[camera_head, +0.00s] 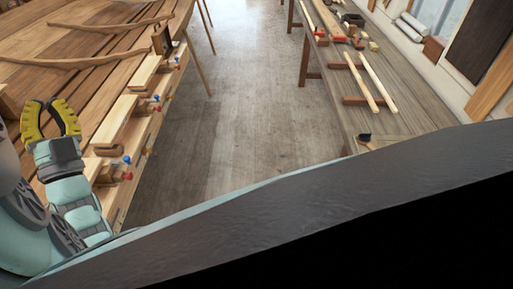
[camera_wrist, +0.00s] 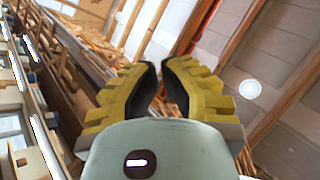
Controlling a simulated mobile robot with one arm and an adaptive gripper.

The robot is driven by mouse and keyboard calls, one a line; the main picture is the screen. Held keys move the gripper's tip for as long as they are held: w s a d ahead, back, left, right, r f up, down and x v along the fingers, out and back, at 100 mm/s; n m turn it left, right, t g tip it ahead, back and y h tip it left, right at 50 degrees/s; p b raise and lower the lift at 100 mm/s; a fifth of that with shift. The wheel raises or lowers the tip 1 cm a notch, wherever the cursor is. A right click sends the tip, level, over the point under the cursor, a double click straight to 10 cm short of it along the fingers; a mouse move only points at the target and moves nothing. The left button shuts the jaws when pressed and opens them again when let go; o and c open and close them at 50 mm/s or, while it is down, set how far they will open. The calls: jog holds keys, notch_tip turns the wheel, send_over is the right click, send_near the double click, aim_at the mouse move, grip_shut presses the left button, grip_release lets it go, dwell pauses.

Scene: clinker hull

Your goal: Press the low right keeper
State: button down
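Small wooden blocks with red and blue knobs sit along the hull's near edge (camera_head: 140,135) at the left of the head view. One lower block (camera_head: 108,150) has a blue knob (camera_head: 126,159) and a red knob (camera_head: 128,175) beside it. More knobs (camera_head: 157,97) show farther up the edge. I cannot tell which part is the low right keeper. My gripper (camera_head: 48,103), with yellow fingers and black pads, is left of these blocks, apart from them. In the wrist view my gripper (camera_wrist: 161,68) points up toward the ceiling, its fingers partly open with nothing between them.
The planked hull (camera_head: 75,35) with curved wooden strips fills the upper left. A long workbench (camera_head: 375,95) with tools and wooden bars stands at the right. Bare floor (camera_head: 235,110) lies between them. A dark foreground shape hides the lower right.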

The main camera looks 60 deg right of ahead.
jog(key=w+a+f+g+y+b, duration=0.15)
jog(key=w+f+y+b, duration=0.3)
jog(key=f, duration=0.65)
jog(key=w+f+g+y+b, duration=0.35)
jog(key=f+y, duration=0.25)
jog(key=f, duration=0.5)
jog(key=s+a+f+n+g+y+b, duration=0.2)
jog(key=a+y+b, duration=0.3)
jog(key=a+y, duration=0.3)
jog(key=s+a+f+n+g+y+b, duration=0.3)
jog(key=a+f+n+g+y+b, duration=0.1)
jog(key=a+y, duration=0.4)
jog(key=shift+s+a+f+n+g+b, duration=0.3)
jog(key=shift+s+f+g+b, duration=0.1)
jog(key=shift+b, duration=0.2)
